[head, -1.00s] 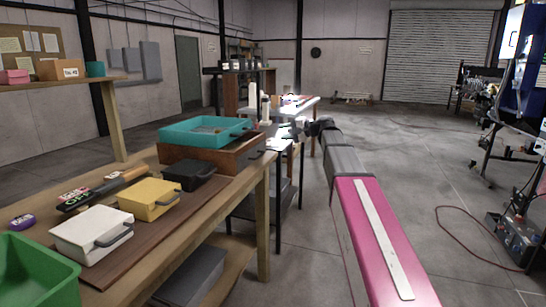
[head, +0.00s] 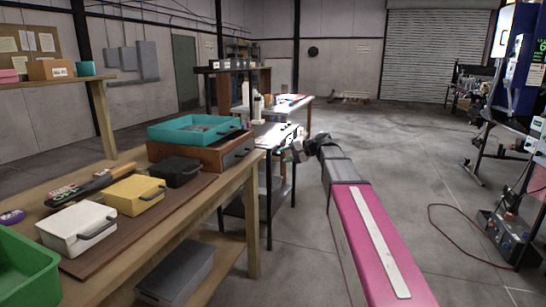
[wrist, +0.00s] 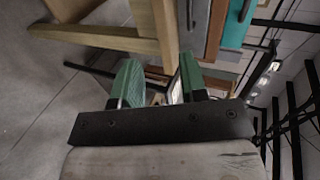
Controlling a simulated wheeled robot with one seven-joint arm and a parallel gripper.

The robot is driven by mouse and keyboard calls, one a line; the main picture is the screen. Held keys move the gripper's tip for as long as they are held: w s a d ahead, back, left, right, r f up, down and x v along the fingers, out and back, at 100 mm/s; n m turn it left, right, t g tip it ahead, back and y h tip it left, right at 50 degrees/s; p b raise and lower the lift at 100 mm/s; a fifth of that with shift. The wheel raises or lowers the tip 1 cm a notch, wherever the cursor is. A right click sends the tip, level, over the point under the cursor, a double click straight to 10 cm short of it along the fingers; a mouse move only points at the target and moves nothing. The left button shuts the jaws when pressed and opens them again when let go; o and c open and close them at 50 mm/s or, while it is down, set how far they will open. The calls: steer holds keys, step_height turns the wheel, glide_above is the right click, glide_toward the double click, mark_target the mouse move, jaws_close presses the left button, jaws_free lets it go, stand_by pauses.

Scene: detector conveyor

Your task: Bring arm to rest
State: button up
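My arm reaches forward over open floor to the right of the wooden workbench (head: 215,198). My gripper (head: 290,150) is at its far end, small in the head view, beside a dark-legged table (head: 272,130). In the wrist view my gripper (wrist: 158,85) shows two green finger pads set apart with a gap between them. Nothing is held in that gap. A light strip and other background parts show through it.
On the workbench are a white case (head: 75,228), a yellow case (head: 133,195), a black case (head: 176,171), a teal tray (head: 190,129) and a green bin (head: 22,268). A grey box (head: 175,272) sits on the lower shelf. The floor (head: 430,170) to the right is mostly clear.

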steer(key=s+d+f+g+h, duration=0.1)
steer(key=s+d+f+h, duration=0.1)
steer(key=s+f, duration=0.35)
steer(key=s+d+f+n+g+h, duration=0.1)
steer(key=s+d+f+h, duration=0.15)
steer(key=f, duration=0.65)
steer(key=s+d+f+h, duration=0.1)
steer(key=s+f+h, duration=0.1)
steer(key=s+f, duration=0.45)
steer(key=s+d+f+n+g+h, duration=0.2)
steer(key=s+d+f+h, duration=0.3)
steer(key=s+f, duration=0.8)
steer(key=d+f+g, duration=0.1)
steer(key=d, duration=0.2)
steer(key=shift+s+f+n+h, duration=0.15)
steer(key=shift+s+n+h, duration=0.1)
steer(key=shift+n+h, duration=0.15)
